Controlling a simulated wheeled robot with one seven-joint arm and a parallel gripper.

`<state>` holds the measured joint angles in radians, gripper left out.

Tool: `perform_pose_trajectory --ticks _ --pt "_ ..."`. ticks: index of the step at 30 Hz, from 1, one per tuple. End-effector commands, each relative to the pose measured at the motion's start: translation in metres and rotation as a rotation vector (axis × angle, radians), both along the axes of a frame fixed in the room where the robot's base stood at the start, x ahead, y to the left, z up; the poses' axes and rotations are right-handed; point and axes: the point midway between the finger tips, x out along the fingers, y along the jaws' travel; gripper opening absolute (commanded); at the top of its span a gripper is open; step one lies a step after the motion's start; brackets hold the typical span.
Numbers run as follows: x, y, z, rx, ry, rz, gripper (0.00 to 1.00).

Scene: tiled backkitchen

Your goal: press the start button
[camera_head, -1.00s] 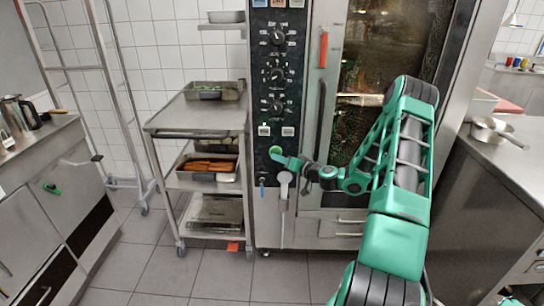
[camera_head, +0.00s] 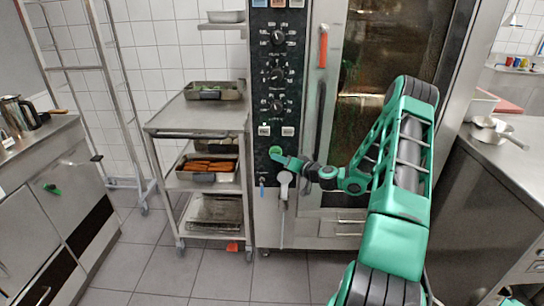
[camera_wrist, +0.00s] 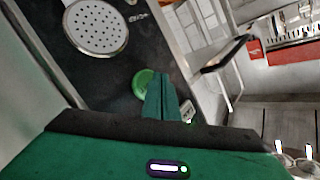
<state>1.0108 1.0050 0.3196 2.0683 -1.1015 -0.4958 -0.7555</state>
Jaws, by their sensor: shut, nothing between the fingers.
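The round green start button (camera_head: 276,150) is low on the oven's black control panel (camera_head: 263,100), below two small white rectangular switches. It also shows in the wrist view (camera_wrist: 142,83), partly hidden behind my fingers. My gripper (camera_head: 275,156) is shut and empty, with its green fingertips at the button's lower edge. In the wrist view the closed fingers (camera_wrist: 158,78) overlap the button's right side. They look very close to it, but I cannot tell whether they touch it or whether it is pushed in.
The oven door has an orange-tipped handle (camera_head: 322,48). A grey hand shower (camera_head: 284,182) hangs just below my gripper. A steel trolley (camera_head: 190,115) with trays stands left of the oven.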

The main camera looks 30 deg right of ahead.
Motion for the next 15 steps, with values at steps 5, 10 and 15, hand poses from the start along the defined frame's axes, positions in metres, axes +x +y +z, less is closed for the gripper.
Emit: perform_pose_trajectory --ticks 5,10,15 --pt "0.0011 -0.001 0.0003 0.0 0.0 0.0 0.0" --pt "0.0042 -0.0042 0.0012 -0.001 -0.001 0.001 0.0" --pt "0.0044 -0.0045 0.0012 -0.001 0.0 0.0 0.0"
